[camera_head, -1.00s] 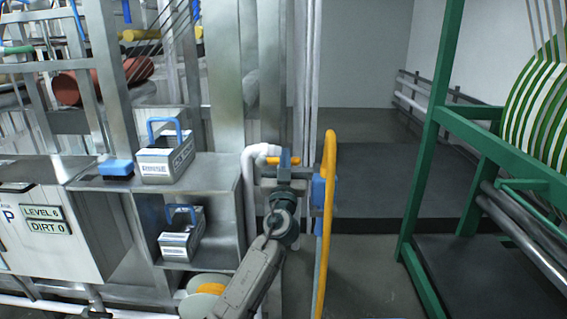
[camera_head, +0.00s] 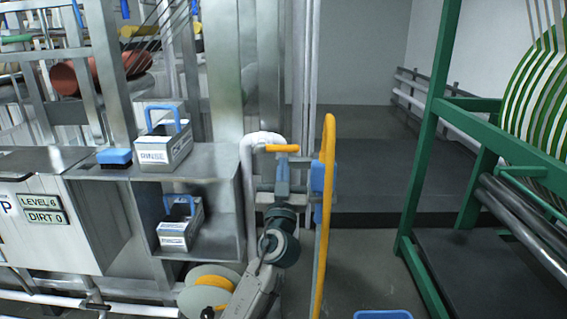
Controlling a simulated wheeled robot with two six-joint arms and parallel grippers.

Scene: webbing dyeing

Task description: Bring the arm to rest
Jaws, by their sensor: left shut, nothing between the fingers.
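My left arm (camera_head: 256,288) rises from the bottom middle of the head view. Its wrist (camera_head: 279,246) is bent, and my left gripper (camera_head: 282,176) points up and away, shut and with nothing seen in it. The gripper is in front of the white pipe with the yellow valve handle (camera_head: 283,148), which shows just above the fingertips. Whether they touch cannot be told. My right gripper is out of view.
A yellow hose (camera_head: 325,225) hangs close right of the gripper. Left stands a metal shelf (camera_head: 215,158) with two handled boxes (camera_head: 165,150) (camera_head: 180,230) and a blue block (camera_head: 114,157). A green frame (camera_head: 425,150) stands right. A blue bin (camera_head: 383,314) edges in at bottom.

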